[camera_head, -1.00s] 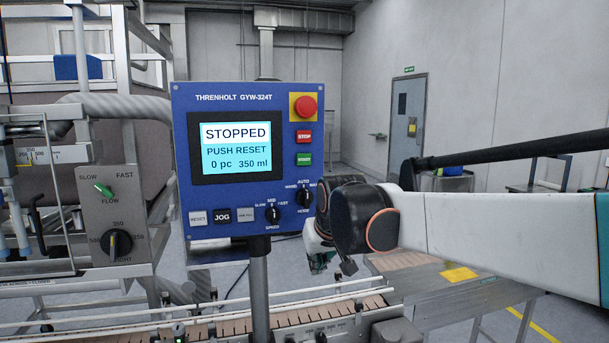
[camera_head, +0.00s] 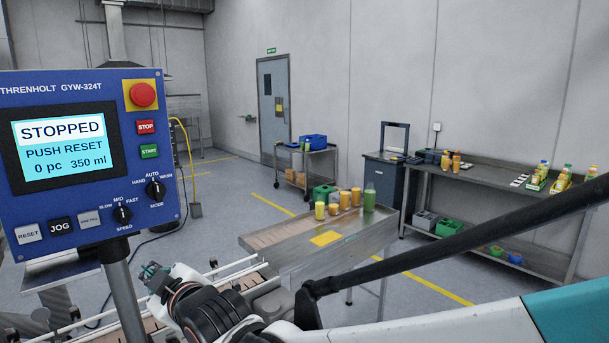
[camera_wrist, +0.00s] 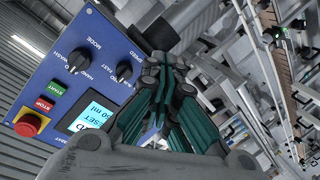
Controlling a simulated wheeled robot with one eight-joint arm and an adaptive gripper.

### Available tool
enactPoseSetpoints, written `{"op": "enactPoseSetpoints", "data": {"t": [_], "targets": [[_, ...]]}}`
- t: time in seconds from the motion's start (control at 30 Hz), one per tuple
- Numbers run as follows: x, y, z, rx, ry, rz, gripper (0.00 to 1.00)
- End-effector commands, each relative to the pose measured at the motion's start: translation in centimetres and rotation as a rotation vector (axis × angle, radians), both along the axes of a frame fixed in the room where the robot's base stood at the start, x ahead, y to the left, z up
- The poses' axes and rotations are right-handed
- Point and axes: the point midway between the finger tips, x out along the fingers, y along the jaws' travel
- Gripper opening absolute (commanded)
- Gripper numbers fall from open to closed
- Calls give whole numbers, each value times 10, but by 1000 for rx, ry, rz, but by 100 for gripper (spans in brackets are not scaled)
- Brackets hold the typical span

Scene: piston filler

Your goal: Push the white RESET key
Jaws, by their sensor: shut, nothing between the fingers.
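The white RESET key (camera_head: 28,233) is at the lower left of the blue control panel (camera_head: 85,215), left of the black JOG key (camera_head: 61,226). The panel's display (camera_head: 63,148) reads STOPPED, PUSH RESET, 0 pc, 350 ml. My gripper (camera_head: 152,275) is below and right of the panel's lower edge, apart from the RESET key. In the wrist view my gripper (camera_wrist: 165,62) is shut and empty, its fingers covering part of the panel (camera_wrist: 55,70). The RESET key cannot be made out there.
The SPEED knob (camera_head: 122,214), MODE knob (camera_head: 155,188), START key (camera_head: 149,151), STOP key (camera_head: 146,127) and red emergency button (camera_head: 142,95) are on the panel. Its grey post (camera_head: 122,300) stands left of my gripper. A metal table (camera_head: 290,240) with bottles stands beyond.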

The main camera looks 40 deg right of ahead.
Motion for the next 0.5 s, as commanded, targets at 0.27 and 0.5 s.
{"op": "enactPoseSetpoints", "data": {"t": [0.27,0.5], "targets": [[52,30,39,-183,-307,63,0],[63,67,62,-332,-583,97,0]]}}
